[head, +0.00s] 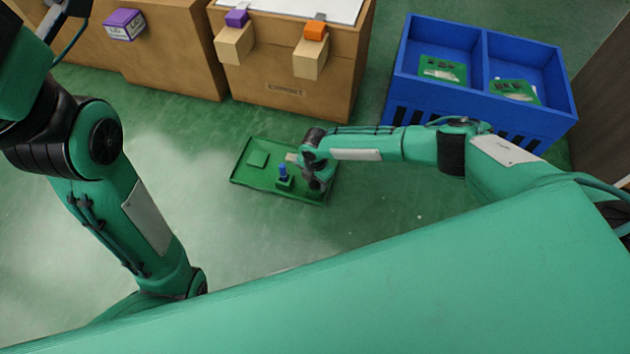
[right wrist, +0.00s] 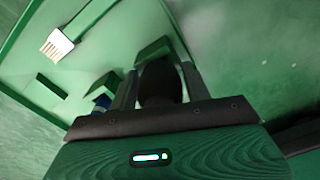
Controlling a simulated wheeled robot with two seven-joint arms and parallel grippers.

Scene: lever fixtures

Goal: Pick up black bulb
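The black bulb (right wrist: 160,84) stands between the two fingers of my right gripper (right wrist: 160,88) in the right wrist view. The fingers lie close along both its sides, but I cannot tell whether they press on it. In the head view my right gripper (head: 316,180) points down over the right end of a green board (head: 246,180) on the floor and hides the black bulb. A blue bulb (head: 283,171) stands upright on the board, just left of the gripper. My left gripper is out of view.
A white connector (right wrist: 57,45) lies on the board. A blue two-part crate (head: 482,110) holding green boards stands at the back right. Cardboard boxes (head: 285,95) with purple and orange levers stand behind. The floor left of the board is clear.

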